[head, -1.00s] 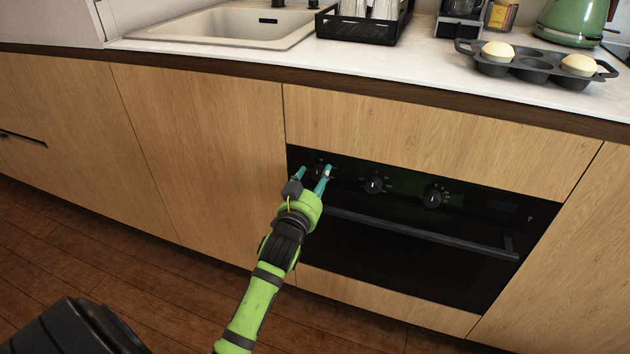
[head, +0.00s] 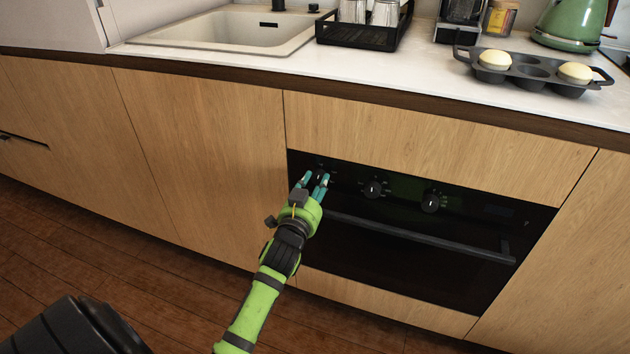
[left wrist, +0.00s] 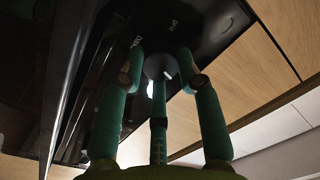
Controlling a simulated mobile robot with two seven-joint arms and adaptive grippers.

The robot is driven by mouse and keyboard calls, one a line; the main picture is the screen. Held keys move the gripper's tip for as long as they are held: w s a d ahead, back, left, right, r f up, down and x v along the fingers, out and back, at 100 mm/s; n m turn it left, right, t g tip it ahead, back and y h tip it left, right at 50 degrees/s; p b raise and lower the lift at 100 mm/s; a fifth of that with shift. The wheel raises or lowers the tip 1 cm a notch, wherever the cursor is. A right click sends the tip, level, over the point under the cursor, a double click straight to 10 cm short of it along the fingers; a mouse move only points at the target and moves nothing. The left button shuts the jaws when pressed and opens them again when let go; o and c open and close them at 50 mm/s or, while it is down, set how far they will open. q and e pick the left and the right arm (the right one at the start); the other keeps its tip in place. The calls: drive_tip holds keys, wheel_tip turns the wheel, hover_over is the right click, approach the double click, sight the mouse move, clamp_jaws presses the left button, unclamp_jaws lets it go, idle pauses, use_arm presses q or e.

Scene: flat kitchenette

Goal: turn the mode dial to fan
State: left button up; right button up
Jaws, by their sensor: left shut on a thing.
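The black oven (head: 465,208) is built into the wooden cabinet front, with a row of dials on its panel. My left gripper (head: 315,179) is at the leftmost dial, its teal fingers closed around it. In the left wrist view this round dark dial (left wrist: 159,66) sits between the fingers, with a pale mark on its face. The fingers mostly hide this dial in the head view. The middle dial (head: 374,189) and the right dial (head: 431,201) are untouched. My right gripper is out of view.
The oven's bar handle (head: 420,236) runs just below the dials, close to my left wrist. On the counter (head: 420,75) above are a sink (head: 225,30), a black rack (head: 360,40), a muffin tin (head: 530,75) and a green kettle (head: 570,25).

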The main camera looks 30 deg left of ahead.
use_arm(q)
drive_tip(key=m, duration=0.2)
drive_tip(key=m+p, duration=0.1)
drive_tip(key=shift+r+m, duration=0.2)
drive_tip(key=shift+m, duration=0.2)
drive_tip(key=m+p, duration=0.1)
drive_tip(key=m, duration=0.1)
drive_tip(key=shift+m, duration=0.4)
drive_tip(key=shift+m+t, duration=0.3)
drive_tip(key=shift+m, duration=0.7)
drive_tip(key=m, duration=0.6)
drive_tip(key=shift+f+m+h+p, duration=0.1)
drive_tip(key=shift+m+h+p, duration=0.2)
drive_tip(key=shift+h, duration=0.1)
drive_tip(key=m, duration=0.3)
drive_tip(key=shift+m, duration=1.8)
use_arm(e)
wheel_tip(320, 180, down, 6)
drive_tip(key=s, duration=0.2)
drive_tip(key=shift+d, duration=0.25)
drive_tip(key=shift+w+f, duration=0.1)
use_arm(q)
drive_tip(key=shift+f, duration=0.1)
